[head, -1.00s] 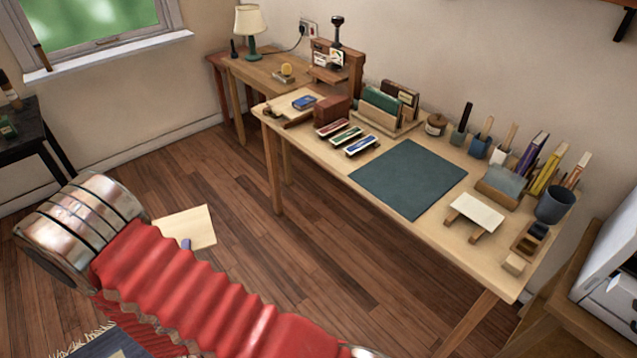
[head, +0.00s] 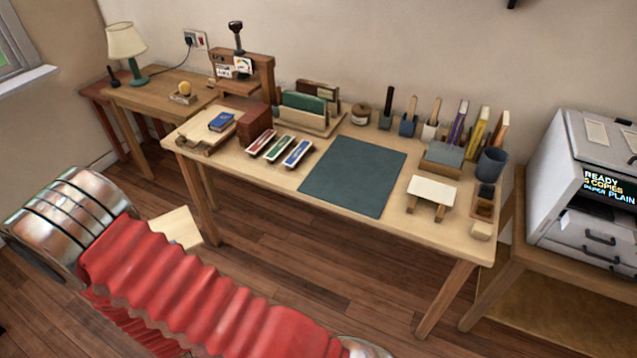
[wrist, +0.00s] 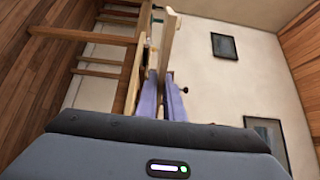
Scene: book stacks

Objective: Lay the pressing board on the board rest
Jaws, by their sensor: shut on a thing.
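The pressing board (head: 178,226) is a thin pale wooden board, partly hidden behind my red-sleeved arm in the head view. In the wrist view the board (wrist: 168,42) shows nearly edge-on between the bluish fingers of my gripper (wrist: 164,84), which is shut on it. The board is away from the worktable, in front of its left leg in the picture. A low stand with a pale top (head: 433,188) on two wooden supports is at the table's right. It may be the board rest, but I cannot tell for sure.
The worktable (head: 270,183) bears a dark green mat (head: 355,176), several coloured bars, a blue book (head: 221,121) and upright tools along the back. A cup (head: 491,164) stands near the pale-topped stand. A printer (head: 590,190) is at right. Open floor lies before the table.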

